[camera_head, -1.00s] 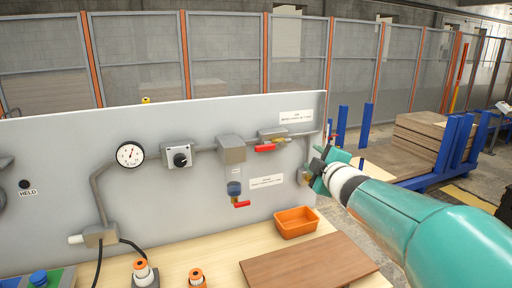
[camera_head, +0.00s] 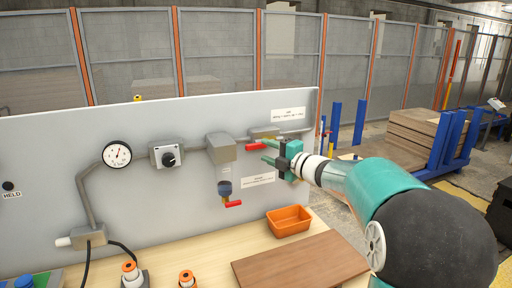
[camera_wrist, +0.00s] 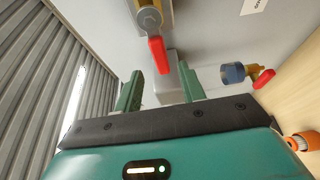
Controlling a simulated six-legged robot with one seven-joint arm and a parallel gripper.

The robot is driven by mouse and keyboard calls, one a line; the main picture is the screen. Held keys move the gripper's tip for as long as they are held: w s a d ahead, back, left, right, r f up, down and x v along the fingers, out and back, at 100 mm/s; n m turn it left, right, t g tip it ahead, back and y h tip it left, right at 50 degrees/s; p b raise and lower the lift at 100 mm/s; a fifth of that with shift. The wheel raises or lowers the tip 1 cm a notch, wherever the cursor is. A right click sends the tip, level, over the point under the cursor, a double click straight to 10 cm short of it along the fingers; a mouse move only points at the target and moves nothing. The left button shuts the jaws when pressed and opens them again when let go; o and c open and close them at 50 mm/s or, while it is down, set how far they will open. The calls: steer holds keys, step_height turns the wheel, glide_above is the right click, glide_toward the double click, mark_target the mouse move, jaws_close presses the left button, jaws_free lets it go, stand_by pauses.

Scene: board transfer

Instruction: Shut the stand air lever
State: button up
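A red lever (camera_head: 256,147) sits on a valve on the pipe at the upper right of the grey panel, below a white label whose print is too small to read. In the wrist view this lever (camera_wrist: 158,55) hangs from a round valve body (camera_wrist: 150,18), its free end pointing toward my gripper. My gripper (camera_head: 267,152) is open, its teal fingers close to the lever in the head view. In the wrist view the lever's end lies between the lines of the two fingers (camera_wrist: 160,88), just beyond their tips; I cannot tell whether anything touches.
A second red lever (camera_head: 233,204) sits lower, beside a blue-bowled unit (camera_head: 224,188); it also shows in the wrist view (camera_wrist: 265,78). A gauge (camera_head: 117,154) and knob box (camera_head: 167,155) are to the left. An orange bin (camera_head: 289,221) and brown board (camera_head: 300,262) are below.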

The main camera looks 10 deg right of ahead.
mark_target(257, 147)
steer(key=x, duration=0.6)
steer(key=shift+d, duration=0.1)
steer(key=shift+s, duration=0.1)
jaws_close()
